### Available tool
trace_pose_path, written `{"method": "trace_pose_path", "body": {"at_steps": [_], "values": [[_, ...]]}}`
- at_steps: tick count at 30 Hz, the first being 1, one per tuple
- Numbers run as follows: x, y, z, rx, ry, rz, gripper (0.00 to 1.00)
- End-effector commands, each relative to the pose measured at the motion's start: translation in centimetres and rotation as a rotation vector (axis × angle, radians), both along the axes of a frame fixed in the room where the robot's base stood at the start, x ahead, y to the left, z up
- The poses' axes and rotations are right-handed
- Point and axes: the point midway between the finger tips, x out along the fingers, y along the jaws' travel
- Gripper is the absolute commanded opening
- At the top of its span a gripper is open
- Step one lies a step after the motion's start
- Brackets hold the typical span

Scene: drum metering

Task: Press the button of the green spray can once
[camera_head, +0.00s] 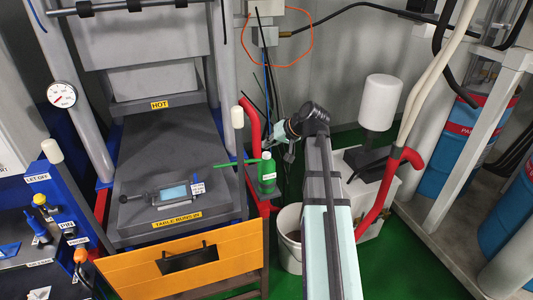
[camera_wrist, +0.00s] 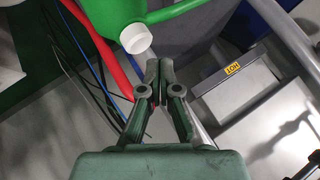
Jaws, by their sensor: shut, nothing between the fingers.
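The green spray can (camera_head: 267,180) stands upright beside the right side of the dark machine table, with a white label on its front. A thin green spout reaches left from its top. In the wrist view the green can (camera_wrist: 105,18) fills the upper left, with a round white cap-like part (camera_wrist: 136,38) and the green spout running to the upper right. I cannot tell for sure whether the white part is the button. My gripper (camera_wrist: 159,72) is shut and empty, its fingertips just below and right of the white part in the picture, with no contact visible.
A red pipe (camera_head: 249,125) runs close beside the can. A white bucket (camera_head: 289,240) stands below my arm. The dark table (camera_head: 165,160) holds a device with a blue screen (camera_head: 173,193). An orange panel (camera_head: 180,268) fronts it. Thin cables hang behind the can.

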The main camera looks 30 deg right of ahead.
Motion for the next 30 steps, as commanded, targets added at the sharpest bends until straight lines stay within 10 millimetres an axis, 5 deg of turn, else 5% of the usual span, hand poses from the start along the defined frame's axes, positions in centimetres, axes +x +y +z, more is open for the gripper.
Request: {"method": "trace_pose_path", "body": {"at_steps": [13, 30], "values": [[0.0, 0.0, 4.2, 0.0, -0.001, -0.001, 0.0], [0.0, 0.0, 4.5, 0.0, 0.0, 0.0, 0.0]]}}
